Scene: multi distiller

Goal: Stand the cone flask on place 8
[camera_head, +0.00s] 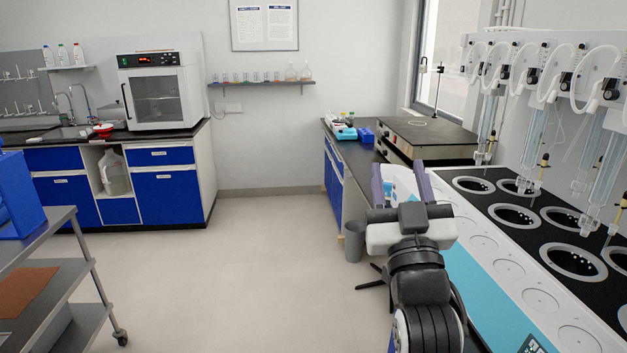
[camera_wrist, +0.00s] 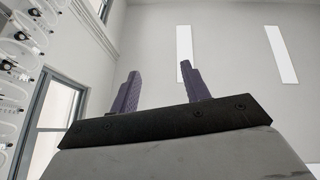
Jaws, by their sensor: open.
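My gripper (camera_head: 399,180) is raised beside the far end of the distiller (camera_head: 478,280), open and empty. In the wrist view my gripper (camera_wrist: 158,82) points up at wall and ceiling, with nothing between its fingers. Two small clear flasks, one left (camera_head: 291,72) and one right (camera_head: 306,72), stand on the wall shelf far from my gripper; they look cone-shaped but are small. I cannot tell whether either is the task's cone flask. The distiller has ringed openings (camera_head: 513,216) in its black top and shallow round places (camera_head: 540,300) along its white front ledge. I cannot read which is place 8.
Glass tubes (camera_head: 537,130) hang over the distiller at right. A bench with a hotplate-like box (camera_head: 425,137) stands behind my gripper. A grey bin (camera_head: 354,241) is on the floor by that bench. A steel cart (camera_head: 60,255) stands at left. The middle floor is clear.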

